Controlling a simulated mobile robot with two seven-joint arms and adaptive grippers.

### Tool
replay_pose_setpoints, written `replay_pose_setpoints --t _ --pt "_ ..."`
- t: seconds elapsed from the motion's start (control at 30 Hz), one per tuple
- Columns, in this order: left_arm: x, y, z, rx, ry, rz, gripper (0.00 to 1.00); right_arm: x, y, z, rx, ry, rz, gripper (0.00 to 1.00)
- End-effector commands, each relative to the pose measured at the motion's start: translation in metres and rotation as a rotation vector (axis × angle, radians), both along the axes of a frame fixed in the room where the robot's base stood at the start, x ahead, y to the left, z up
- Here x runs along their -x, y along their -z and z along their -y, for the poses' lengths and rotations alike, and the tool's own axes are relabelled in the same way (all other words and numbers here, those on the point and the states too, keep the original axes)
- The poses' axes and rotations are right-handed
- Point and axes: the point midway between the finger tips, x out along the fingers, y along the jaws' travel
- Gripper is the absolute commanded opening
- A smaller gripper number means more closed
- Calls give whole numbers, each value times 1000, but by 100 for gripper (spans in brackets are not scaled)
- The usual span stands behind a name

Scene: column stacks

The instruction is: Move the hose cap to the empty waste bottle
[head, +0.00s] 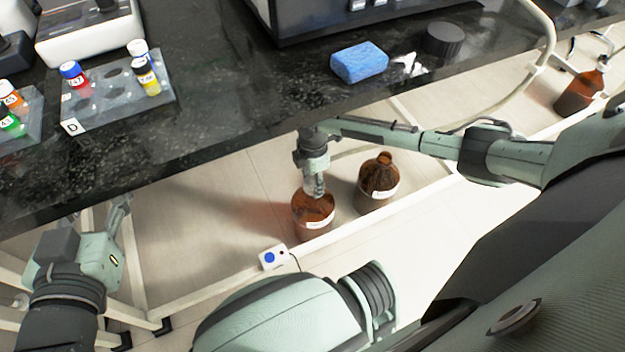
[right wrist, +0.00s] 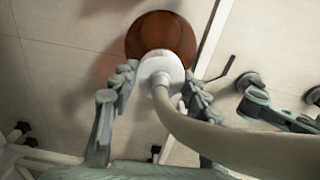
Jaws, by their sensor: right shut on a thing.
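My right gripper (head: 315,190) points down at the top of a brown bottle (head: 312,222) on the low shelf. In the right wrist view its fingers (right wrist: 160,90) are on both sides of the white hose cap (right wrist: 160,66), shut on it, with a thick grey-beige hose (right wrist: 190,130) running from it. The brown bottle (right wrist: 150,30) lies beyond the cap there; I cannot tell if the cap touches its neck. A second brown bottle (head: 378,190), with a brown top, stands just right of it. My left gripper (head: 120,212) is by the counter's front edge; its jaws are unclear.
The black counter (head: 230,90) overhangs the shelf and holds a blue sponge (head: 359,62), a black round lid (head: 443,40) and a vial rack (head: 110,100). A small box with a blue button (head: 273,257) sits on the shelf frame. Another brown bottle (head: 577,93) stands far right.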

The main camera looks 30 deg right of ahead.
Motion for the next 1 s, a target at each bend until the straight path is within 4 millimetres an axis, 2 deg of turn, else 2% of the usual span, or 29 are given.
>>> replay_pose_setpoints --t 0.9,0.93,1.0 --pt "0 2 0 0 0 0 40 0 8 0 0 0 0 19" --pt "0 2 0 0 0 0 40 0 8 0 0 0 0 48" --pt "0 2 0 0 0 0 40 0 8 0 0 0 0 57"
